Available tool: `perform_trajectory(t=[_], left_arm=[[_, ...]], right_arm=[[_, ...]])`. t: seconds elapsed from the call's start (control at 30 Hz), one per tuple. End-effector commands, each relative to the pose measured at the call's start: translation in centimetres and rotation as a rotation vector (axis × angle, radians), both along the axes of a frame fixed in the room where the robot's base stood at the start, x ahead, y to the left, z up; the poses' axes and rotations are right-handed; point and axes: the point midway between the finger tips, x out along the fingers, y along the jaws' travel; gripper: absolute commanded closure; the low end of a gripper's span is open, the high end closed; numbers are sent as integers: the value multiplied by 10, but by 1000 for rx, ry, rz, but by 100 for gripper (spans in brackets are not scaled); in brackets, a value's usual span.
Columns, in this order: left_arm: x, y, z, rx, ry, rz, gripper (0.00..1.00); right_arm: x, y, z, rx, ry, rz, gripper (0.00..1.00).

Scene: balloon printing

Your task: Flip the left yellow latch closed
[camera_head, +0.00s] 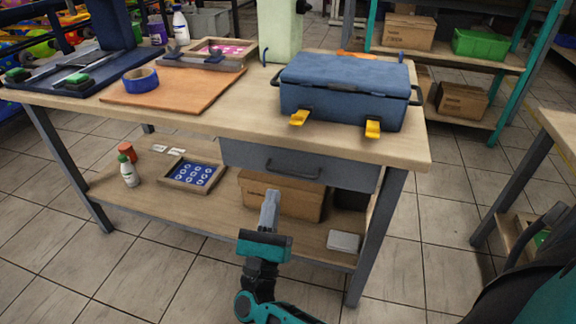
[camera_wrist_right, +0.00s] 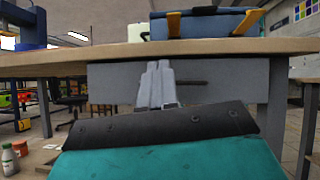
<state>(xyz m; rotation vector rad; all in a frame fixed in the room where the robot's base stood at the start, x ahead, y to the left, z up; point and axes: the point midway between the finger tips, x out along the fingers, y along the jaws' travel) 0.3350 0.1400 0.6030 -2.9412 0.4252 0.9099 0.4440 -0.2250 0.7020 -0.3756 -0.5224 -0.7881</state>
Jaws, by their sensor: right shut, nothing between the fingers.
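The blue case (camera_head: 345,88) sits with its lid down on the right part of the workbench. Its left yellow latch (camera_head: 299,117) and right yellow latch (camera_head: 372,128) stick out from the front face, angled outward and down. In the right wrist view the left yellow latch (camera_wrist_right: 174,24) and right yellow latch (camera_wrist_right: 247,21) show above the table edge. My right gripper (camera_head: 270,200) is shut and empty, in front of the bench and below the tabletop, well apart from the latches. It also shows in the right wrist view (camera_wrist_right: 157,82). My left gripper is not in view.
The tabletop edge (camera_head: 215,121) and a drawer with a dark handle (camera_head: 293,172) lie between my right gripper and the case. A brown board (camera_head: 175,92) with blue tape (camera_head: 140,79) is at left. Boxes and a tray (camera_head: 193,174) sit on the lower shelf.

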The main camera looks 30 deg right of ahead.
Motion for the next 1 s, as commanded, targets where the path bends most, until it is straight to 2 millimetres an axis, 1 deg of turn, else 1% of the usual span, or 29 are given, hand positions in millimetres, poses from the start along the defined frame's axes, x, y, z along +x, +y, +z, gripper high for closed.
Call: perform_trajectory(t=[0.03, 0.1, 0.43, 0.57, 0.77, 1.0], left_arm=[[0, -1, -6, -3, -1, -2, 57], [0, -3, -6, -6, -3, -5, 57], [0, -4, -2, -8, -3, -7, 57], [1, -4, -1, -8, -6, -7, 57], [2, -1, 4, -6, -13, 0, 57], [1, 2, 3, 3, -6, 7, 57]], right_arm=[[-1, -2, -7, 34, -42, -3, 100], [-3, -4, -9, 67, -79, -6, 100], [-4, -6, -7, 82, -99, -8, 100], [-2, -9, -4, 81, -100, -9, 100], [14, -27, 15, 78, -101, -10, 100], [42, -60, 45, 77, -102, -9, 100]])
